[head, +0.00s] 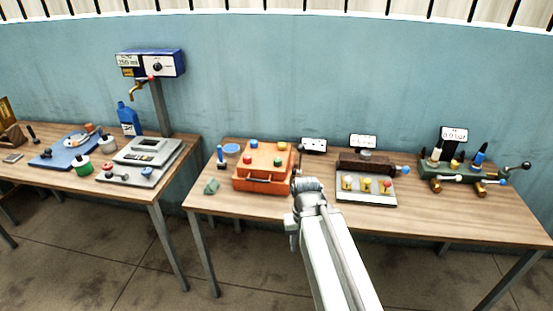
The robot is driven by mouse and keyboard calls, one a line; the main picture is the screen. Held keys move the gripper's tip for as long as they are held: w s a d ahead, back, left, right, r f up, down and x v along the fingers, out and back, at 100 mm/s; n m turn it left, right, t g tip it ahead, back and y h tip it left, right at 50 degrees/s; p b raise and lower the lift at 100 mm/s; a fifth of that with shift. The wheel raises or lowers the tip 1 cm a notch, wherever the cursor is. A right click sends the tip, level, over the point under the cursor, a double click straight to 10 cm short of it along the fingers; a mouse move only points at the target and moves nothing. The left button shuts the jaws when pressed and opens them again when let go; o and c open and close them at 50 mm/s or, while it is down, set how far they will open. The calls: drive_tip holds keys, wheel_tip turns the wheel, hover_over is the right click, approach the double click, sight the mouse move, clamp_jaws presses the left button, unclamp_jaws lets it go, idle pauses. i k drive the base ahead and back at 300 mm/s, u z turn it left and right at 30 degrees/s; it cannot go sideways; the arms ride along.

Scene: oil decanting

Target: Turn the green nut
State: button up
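An orange box (262,181) sits on the right-hand table, with small coloured pieces on its top. A separate dull green lump (211,187) lies on the table left of the box. My gripper (296,181) is near the right side of the box, at the end of my grey arm coming from the bottom. In the picture it is below and right of the green piece, apart from it. Its fingers are too small to read as open or shut.
A panel with yellow and red knobs (366,191) stands right of my gripper. Farther right is a green valve block (452,172) with a crank. A blue-capped upright piece (220,156) stands left of the box. The left table (150,194) is separated by a gap.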

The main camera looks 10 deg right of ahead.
sight(278, 161)
drive_tip(key=u, duration=0.1)
drive_tip(key=i, duration=1)
drive_tip(key=z, duration=0.1)
